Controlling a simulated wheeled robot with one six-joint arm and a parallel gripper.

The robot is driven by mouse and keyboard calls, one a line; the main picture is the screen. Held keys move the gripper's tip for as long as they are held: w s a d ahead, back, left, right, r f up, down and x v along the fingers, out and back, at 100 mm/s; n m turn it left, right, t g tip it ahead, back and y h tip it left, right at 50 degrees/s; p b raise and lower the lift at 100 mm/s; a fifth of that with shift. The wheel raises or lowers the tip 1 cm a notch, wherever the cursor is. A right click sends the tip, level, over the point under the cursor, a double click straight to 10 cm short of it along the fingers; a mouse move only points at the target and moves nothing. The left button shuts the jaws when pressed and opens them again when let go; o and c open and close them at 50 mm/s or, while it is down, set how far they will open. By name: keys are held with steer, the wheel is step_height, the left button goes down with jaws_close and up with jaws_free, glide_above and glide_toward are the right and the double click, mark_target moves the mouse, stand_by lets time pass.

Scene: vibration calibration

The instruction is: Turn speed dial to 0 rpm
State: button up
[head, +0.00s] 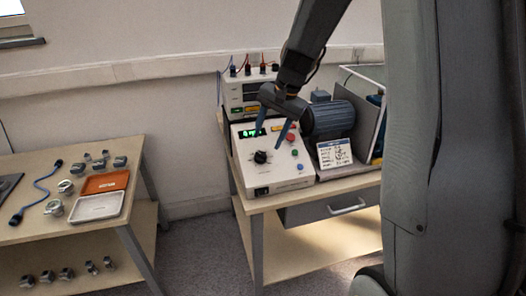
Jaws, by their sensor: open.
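The speed dial (260,157) is a round black knob on the sloped front of a white control box (284,181) on the right-hand table. A small green-lit display (250,133) sits above the dial; its digits are too small to read. My gripper (270,131) reaches down from above in front of the box. Its two blue-grey fingers are spread open and empty, with the tips above the dial and apart from it. One finger partly covers the display's right side. Which way the dial points cannot be made out.
Red and green buttons (291,137) sit right of the dial. Behind stands a unit with cable plugs (245,88). A grey motor (334,117) and a printed card (334,153) stand to the right. The left table holds an orange tray (106,182), a white tray (97,206) and several metal parts.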

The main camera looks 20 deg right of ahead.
mark_target(262, 153)
steer(key=shift+p+x, duration=0.5)
steer(key=shift+x, duration=2.7)
steer(key=shift+s, duration=0.1)
steer(key=c, duration=1)
steer(key=shift+a, duration=0.1)
steer(key=shift+c, duration=0.2)
